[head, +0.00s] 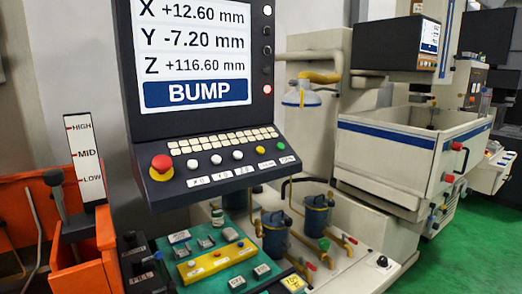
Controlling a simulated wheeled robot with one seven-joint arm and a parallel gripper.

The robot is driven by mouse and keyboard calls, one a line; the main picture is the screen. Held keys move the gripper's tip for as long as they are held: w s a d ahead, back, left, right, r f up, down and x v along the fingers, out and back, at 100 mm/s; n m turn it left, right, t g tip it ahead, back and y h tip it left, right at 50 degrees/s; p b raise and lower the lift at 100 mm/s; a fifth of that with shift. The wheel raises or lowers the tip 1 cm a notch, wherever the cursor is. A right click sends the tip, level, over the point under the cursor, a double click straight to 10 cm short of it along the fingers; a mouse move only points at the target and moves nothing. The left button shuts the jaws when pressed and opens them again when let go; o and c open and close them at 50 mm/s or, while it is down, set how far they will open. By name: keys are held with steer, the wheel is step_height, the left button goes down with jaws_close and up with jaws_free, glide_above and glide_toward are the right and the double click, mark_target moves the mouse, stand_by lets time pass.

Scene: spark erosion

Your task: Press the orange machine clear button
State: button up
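A control panel (225,163) tilts out below a large screen (192,50) that reads X +12.60 mm, Y -7.20 mm, Z +116.60 mm and BUMP on a blue band. Along its front edge stand three white buttons (216,159), then a yellow-orange button (261,150) and a green button (283,146) to their right. The labels under the last two are too small to read for sure. A red mushroom button (161,167) on a yellow base sits at the panel's left end. My gripper is not in view.
Below the panel, a green mat (212,240) bears a yellow bar (216,262) and small parts. An orange cabinet (82,268) with a lever (57,190) and HIGH/MID/LOW scale (86,160) stands left. A white machine tank (400,150) stands right. Green floor (470,250) is clear at lower right.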

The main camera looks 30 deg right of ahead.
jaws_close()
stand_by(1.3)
